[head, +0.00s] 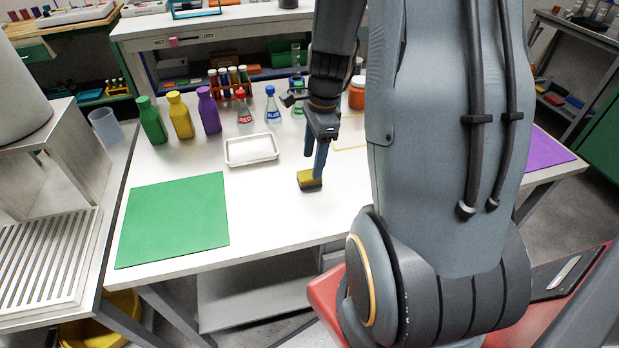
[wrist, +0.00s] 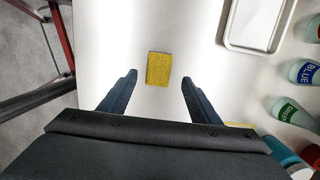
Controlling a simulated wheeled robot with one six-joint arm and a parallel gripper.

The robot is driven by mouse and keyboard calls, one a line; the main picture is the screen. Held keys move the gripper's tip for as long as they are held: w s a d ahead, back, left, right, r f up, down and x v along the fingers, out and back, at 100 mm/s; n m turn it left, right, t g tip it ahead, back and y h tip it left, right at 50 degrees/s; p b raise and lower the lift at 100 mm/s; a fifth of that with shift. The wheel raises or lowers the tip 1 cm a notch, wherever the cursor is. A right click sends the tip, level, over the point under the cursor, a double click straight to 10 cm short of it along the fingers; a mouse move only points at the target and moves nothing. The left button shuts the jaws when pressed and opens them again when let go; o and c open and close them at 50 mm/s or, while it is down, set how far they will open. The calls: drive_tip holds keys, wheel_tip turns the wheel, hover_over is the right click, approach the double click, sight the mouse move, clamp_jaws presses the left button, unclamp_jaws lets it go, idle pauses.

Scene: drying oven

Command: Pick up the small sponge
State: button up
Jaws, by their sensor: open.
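The small sponge (head: 309,180) is yellow with a dark blue side and lies on the white table. In the wrist view the sponge (wrist: 158,69) shows as a yellow rectangle, a little beyond the fingertips and roughly centred between them. My gripper (head: 318,170) points down over the sponge in the head view. In the wrist view my gripper (wrist: 158,78) is open, with a finger on each side and nothing held. In the head view a finger overlaps the sponge's edge; I cannot tell the exact height between them.
A white tray (head: 251,161) stands behind and left of the sponge. A green mat (head: 175,218) lies at the left. Red (head: 244,112) and blue (head: 272,108) labelled flasks, coloured bottles (head: 180,116) and a tube rack stand at the back. The table around the sponge is clear.

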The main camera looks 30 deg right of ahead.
sight(310, 174)
drive_tip(key=shift+a+f+p, duration=0.25)
drive_tip(key=shift+f, duration=1)
drive_tip(key=shift+a+f+p, duration=0.2)
drive_tip(key=shift+f, duration=1)
drive_tip(key=c, duration=1.2)
drive_tip(key=shift+r, duration=0.1)
wheel_tip(310, 174, up, 10)
drive_tip(key=b, duration=0.1)
